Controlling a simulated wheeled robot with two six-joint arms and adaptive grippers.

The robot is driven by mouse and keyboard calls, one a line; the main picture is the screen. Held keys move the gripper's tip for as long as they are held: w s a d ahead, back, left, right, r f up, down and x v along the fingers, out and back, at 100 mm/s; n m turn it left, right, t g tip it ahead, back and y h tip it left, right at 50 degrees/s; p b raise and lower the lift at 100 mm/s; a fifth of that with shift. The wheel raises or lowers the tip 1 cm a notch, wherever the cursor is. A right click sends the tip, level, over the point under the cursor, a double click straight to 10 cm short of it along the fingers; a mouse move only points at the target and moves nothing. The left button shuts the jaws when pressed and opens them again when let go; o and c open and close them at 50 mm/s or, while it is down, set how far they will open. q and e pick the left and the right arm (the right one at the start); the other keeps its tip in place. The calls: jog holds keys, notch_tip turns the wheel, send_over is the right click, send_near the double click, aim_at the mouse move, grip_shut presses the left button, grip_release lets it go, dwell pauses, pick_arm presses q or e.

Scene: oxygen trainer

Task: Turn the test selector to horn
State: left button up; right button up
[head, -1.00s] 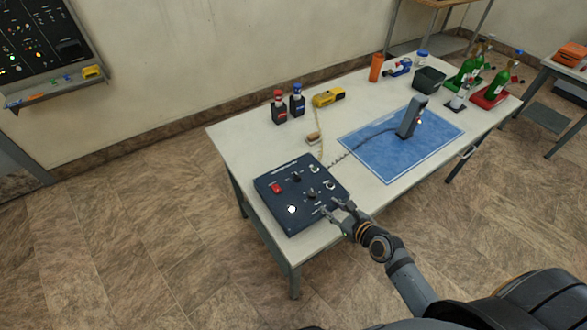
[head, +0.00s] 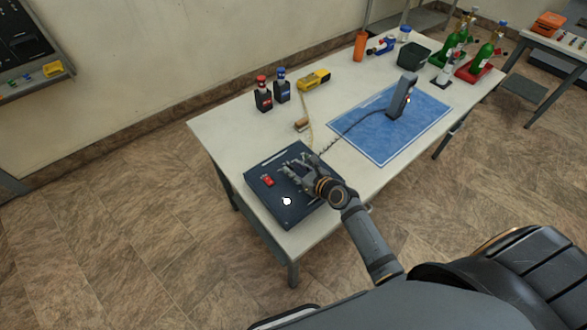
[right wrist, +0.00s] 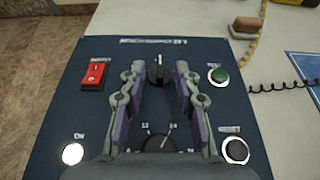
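The dark control panel (head: 303,211) lies on the near end of the white table and shows close up in the right wrist view (right wrist: 60,113). It has a black knob (right wrist: 158,70) at top centre and a second dial with a pale pointer (right wrist: 159,144) at bottom centre. Their labels are too small to read, so I cannot tell which is the test selector. My right gripper (head: 293,165) is over the panel with its fingers apart. In the right wrist view, its fingertips (right wrist: 158,75) are on either side of the black knob; contact is not clear. My left gripper is out of view.
The panel also bears a red rocker switch (right wrist: 95,73), a green button (right wrist: 218,75), a lit white lamp (right wrist: 72,153) and a black button (right wrist: 236,150). Behind it are two small bottles (head: 273,91), a yellow meter (head: 314,79) and a blue mat (head: 385,140).

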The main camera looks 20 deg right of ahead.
jog(key=shift+w+a+f, duration=0.1)
jog(key=shift+w, duration=0.2)
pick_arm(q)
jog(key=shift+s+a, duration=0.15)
pick_arm(e)
grip_shut()
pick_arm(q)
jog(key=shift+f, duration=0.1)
